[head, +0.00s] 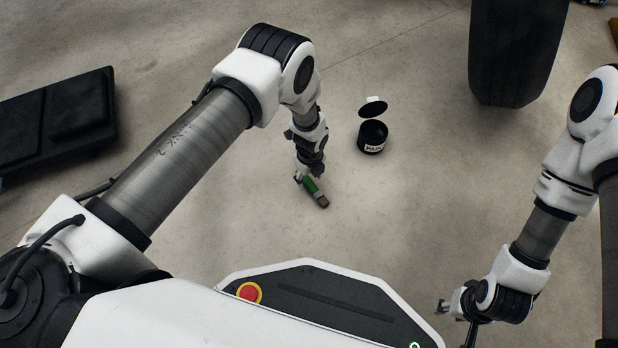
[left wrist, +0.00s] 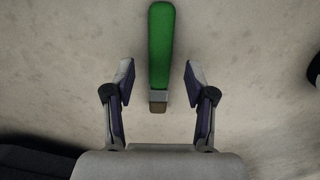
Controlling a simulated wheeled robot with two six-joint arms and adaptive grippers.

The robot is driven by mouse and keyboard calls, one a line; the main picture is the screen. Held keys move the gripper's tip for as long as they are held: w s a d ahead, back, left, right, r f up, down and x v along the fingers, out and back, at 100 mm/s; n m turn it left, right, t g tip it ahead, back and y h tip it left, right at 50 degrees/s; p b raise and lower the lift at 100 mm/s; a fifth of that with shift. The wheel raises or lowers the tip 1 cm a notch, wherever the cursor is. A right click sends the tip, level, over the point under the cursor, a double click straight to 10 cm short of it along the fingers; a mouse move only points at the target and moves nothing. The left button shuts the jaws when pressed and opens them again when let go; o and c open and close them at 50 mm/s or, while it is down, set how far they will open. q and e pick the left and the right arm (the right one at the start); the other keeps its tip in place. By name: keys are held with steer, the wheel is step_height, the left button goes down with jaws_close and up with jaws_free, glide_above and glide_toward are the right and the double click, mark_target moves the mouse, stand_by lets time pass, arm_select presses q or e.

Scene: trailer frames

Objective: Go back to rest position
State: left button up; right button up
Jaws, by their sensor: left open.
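A paintbrush (head: 315,191) with a green handle lies on or just above the concrete floor; I cannot tell which. My left gripper (head: 301,178) is at it, pointing down, with its fingers apart. In the left wrist view the brush (left wrist: 160,50) shows between the two open fingers, with clear gaps on both sides. Its metal collar and brown bristles point toward the gripper's palm. My right gripper (head: 441,305) is low at the right, beside my base, too small to tell its opening.
A black paint pot (head: 372,138) with its lid raised stands right of the left gripper. A large black tyre-like object (head: 515,50) is at the upper right. A black case (head: 60,120) lies at the left. The floor between is clear.

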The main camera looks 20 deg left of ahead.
arm_select(q)
step_height(320, 180, up, 11)
steer(key=shift+s+d+f, duration=0.15)
steer(key=shift+f, duration=0.05)
